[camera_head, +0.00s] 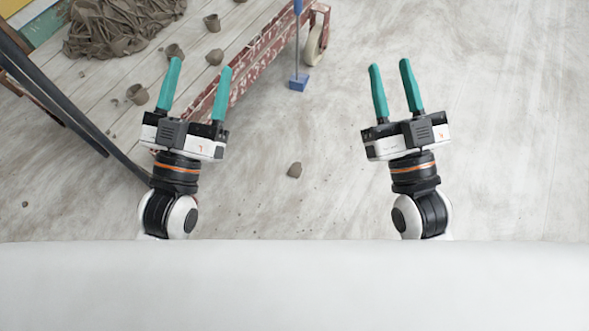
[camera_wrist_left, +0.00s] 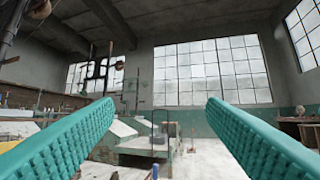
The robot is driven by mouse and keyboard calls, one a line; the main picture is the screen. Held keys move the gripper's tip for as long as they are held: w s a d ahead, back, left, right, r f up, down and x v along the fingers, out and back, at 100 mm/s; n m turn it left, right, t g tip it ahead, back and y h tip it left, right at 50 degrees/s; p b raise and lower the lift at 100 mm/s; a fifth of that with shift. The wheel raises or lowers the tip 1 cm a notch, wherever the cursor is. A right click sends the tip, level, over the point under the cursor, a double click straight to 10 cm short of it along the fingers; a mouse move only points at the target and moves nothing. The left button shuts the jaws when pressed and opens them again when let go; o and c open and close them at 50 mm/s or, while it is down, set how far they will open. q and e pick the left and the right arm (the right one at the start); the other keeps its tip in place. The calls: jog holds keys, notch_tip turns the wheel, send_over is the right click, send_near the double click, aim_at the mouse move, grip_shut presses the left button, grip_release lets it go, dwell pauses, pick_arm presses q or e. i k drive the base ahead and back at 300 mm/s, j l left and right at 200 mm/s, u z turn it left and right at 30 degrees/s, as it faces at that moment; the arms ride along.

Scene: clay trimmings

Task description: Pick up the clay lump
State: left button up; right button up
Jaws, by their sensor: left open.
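My right gripper (camera_head: 390,65) is open and empty, up and to the right of the lump.
The floor at right is clear.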

aim_at(296, 171)
jog(key=i+l+u, duration=0.2)
jog(key=l, duration=0.25)
jog(key=i+l+u, duration=0.25)
jog(key=l, duration=0.2)
jog(key=l+u, duration=0.2)
jog(key=l, duration=0.25)
jog(key=i+l+u, duration=0.2)
jog(key=l, duration=0.3)
jog(key=k, duration=0.1)
